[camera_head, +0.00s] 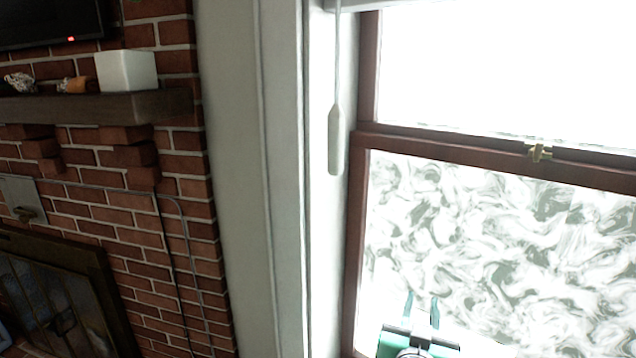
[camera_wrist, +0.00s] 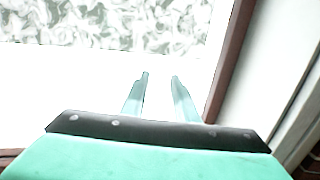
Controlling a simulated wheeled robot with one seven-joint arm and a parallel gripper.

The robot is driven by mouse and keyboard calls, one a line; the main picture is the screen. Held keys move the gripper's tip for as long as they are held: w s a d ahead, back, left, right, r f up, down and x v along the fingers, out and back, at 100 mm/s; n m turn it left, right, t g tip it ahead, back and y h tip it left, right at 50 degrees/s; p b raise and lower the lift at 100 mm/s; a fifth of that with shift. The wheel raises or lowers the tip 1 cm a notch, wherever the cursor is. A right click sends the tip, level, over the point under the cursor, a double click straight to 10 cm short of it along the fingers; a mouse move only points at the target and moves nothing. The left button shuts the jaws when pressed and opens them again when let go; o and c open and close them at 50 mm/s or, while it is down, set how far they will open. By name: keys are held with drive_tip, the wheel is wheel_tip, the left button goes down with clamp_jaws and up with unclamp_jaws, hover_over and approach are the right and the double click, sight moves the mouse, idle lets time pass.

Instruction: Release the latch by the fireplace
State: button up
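A small brass latch (camera_head: 539,152) sits on the brown meeting rail of the window, right of the brick fireplace (camera_head: 70,300). The latch shows only in the head view. My gripper (camera_head: 421,302) is low in the head view, in front of the lower pane, below and left of the latch and well apart from it. In the wrist view my gripper (camera_wrist: 159,76) has its two fingers apart with nothing between them. The wrist view shows patterned glass and a brown frame edge beyond the fingers.
A white blind pull (camera_head: 336,140) hangs at the window's left side. A brick wall with a wooden mantel (camera_head: 95,106), a white box (camera_head: 126,71) and a dark screen (camera_head: 45,22) stands at the left. The space before the lower pane looks clear.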

drive_tip(key=s+a+f+n+y, duration=0.1)
drive_tip(key=s+a+f, duration=0.4)
drive_tip(key=f, duration=0.4)
drive_tip(key=s+a+f+y, duration=0.1)
drive_tip(key=s+a+f, duration=0.35)
drive_tip(key=f, duration=0.35)
drive_tip(key=s+a+f+n+y, duration=0.1)
drive_tip(key=s+a+f+y, duration=0.1)
drive_tip(key=s+a+f, duration=0.5)
drive_tip(key=s+a+f+n+y, duration=0.1)
drive_tip(key=s+a+f, duration=0.1)
drive_tip(key=s, duration=1)
drive_tip(key=s+a+f+n+y, duration=0.1)
drive_tip(key=s+a+f, duration=0.1)
drive_tip(key=s, duration=1)
drive_tip(key=shift+s+f, duration=0.2)
drive_tip(key=shift+f, duration=0.55)
drive_tip(key=shift+w+a, duration=0.15)
